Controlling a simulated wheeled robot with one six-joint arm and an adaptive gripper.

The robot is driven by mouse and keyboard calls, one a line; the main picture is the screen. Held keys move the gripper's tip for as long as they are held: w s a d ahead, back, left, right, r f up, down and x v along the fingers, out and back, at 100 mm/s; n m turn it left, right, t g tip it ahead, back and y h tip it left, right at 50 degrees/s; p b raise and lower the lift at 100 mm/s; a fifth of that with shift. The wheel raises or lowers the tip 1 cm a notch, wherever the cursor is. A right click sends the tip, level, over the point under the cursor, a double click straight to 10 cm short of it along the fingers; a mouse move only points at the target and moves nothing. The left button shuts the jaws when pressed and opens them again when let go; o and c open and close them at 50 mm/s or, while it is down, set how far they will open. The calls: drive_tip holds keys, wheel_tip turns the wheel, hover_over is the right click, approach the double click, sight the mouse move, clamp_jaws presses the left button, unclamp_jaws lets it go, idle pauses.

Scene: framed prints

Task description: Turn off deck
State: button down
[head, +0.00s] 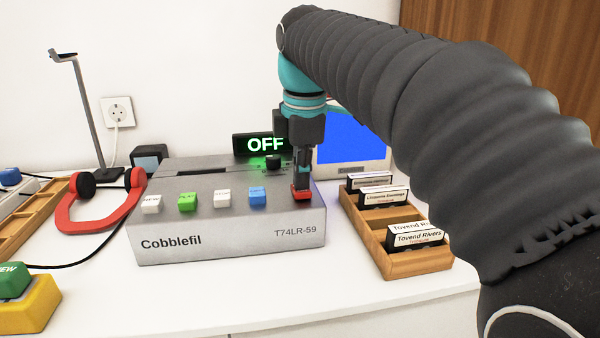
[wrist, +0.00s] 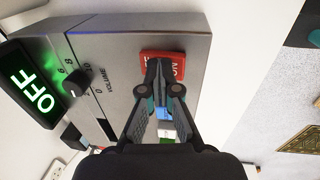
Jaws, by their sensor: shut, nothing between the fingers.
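The deck (head: 230,238) is a grey box marked "Cobblefil" on the white table, and it also fills much of the wrist view (wrist: 118,40). A black display (head: 262,145) behind it reads "OFF" in lit green; it also shows in the wrist view (wrist: 35,90). A row of white, green, white, blue and red buttons runs along the deck's front. My gripper (head: 301,186) is shut and empty, pointing down at the red button (head: 301,195) at the row's right end. In the wrist view my fingertips (wrist: 160,64) overlap the red button (wrist: 162,68); I cannot tell whether they touch it.
A wooden rack (head: 378,230) with several labelled cassettes stands right of the deck. Red headphones (head: 100,215) lie to the left by a grey stand (head: 82,110). A yellow block with a green button (head: 28,300) is at front left. The table's front strip is clear.

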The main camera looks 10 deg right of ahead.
drive_tip(key=shift+s+r, duration=0.1)
idle(0.3)
drive_tip(key=shift+r+p, duration=0.3)
drive_tip(key=shift+p, duration=0.1)
wheel_tip(320, 180, up, 13)
drive_tip(key=w+p, duration=0.2)
idle(0.5)
